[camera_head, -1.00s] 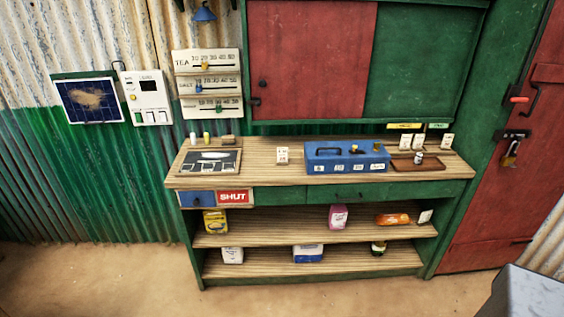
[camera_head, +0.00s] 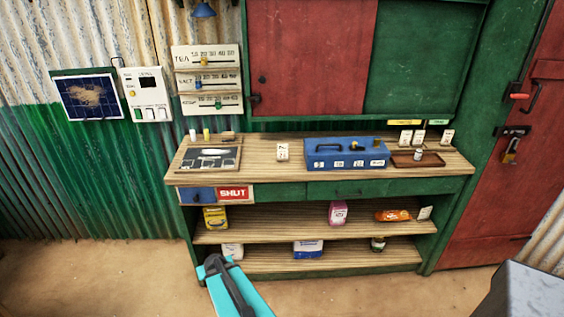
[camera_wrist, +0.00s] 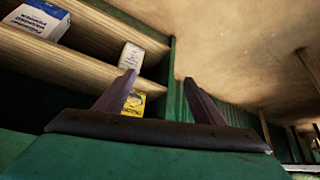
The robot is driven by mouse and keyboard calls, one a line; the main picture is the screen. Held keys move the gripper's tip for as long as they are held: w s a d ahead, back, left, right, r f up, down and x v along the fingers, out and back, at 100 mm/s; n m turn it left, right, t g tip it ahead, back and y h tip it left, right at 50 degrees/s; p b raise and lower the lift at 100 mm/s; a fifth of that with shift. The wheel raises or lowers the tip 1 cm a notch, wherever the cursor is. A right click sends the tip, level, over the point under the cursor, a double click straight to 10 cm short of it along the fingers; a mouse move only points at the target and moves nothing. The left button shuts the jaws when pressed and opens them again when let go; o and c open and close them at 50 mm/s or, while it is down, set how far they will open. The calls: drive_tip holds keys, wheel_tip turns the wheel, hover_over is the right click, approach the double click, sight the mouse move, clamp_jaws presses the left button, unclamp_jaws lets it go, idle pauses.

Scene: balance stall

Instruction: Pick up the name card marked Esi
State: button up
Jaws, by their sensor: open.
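Several small white cards stand on the counter, and their writing is too small to read, so I cannot tell which is marked Esi. One card (camera_head: 282,152) stands alone left of the blue box. Others stand at the back right: a left one (camera_head: 406,138), a middle one (camera_head: 418,138) and a right one (camera_head: 447,137). My gripper (camera_wrist: 158,77) shows in the wrist view with its two fingers apart and nothing between them. It faces the lower shelves. In the head view my teal arm is at the bottom, in front of the shelves. No card is clear in the wrist view.
The blue box (camera_head: 346,153) stands mid-counter, with a brown tray (camera_head: 430,161) to its right and a dark slate (camera_head: 211,158) at the left. Packets, including a yellow one (camera_head: 215,217), sit on the shelves below. A grey block (camera_head: 530,295) is at bottom right.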

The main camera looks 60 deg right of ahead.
drive_tip(key=w+d+r+m+t+h, duration=0.1)
drive_tip(key=d+r+m+t+h, duration=0.15)
drive_tip(key=d+r, duration=0.85)
drive_tip(key=s+d+r+m+t+h, duration=0.1)
drive_tip(key=s+d+r+h, duration=0.3)
drive_tip(key=d+r, duration=0.6)
drive_tip(key=s+d+r+m+t+h, duration=0.1)
drive_tip(key=s+d+r+h, duration=0.3)
drive_tip(key=d+r, duration=0.7)
drive_tip(key=s+d, duration=0.2)
drive_tip(key=d, duration=0.1)
drive_tip(key=shift+d+r+h, duration=0.3)
drive_tip(key=shift+h, duration=0.05)
drive_tip(key=shift+m, duration=0.25)
drive_tip(key=p, duration=0.3)
approach(282, 149)
drive_tip(key=shift+w+d+r, duration=0.7)
drive_tip(key=shift+d+r, duration=0.3)
drive_tip(key=shift+d, duration=0.1)
